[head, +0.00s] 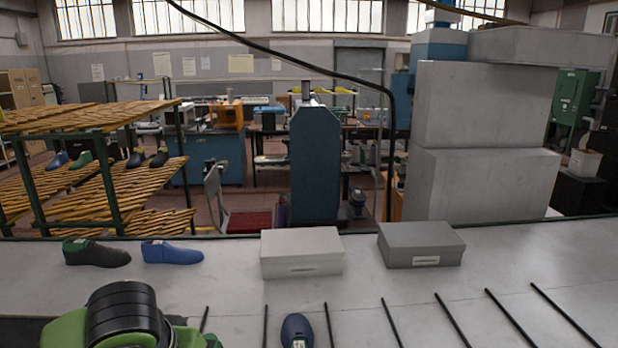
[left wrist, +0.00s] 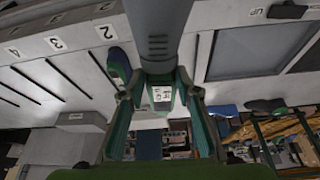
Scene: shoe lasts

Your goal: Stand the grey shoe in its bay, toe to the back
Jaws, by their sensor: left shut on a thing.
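The grey shoe (left wrist: 156,28) fills the top centre of the left wrist view. My left gripper (left wrist: 158,84) is shut on it, with one green finger on each side. A white label shows between the fingers. In the head view only my green and black left arm shows at lower left; the grey shoe is hidden or out of frame there. Black rods divide the near counter into bays. A navy shoe (head: 297,330) stands between two rods, toe to the back; it also shows beside the fingers in the left wrist view (left wrist: 118,64). My right gripper is not in view.
A dark shoe with a green top (head: 97,254) and a blue shoe (head: 172,252) lie at the counter's back left. A white box (head: 301,254) and a grey box (head: 421,245) stand behind the bays. The bays right of the navy shoe look empty.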

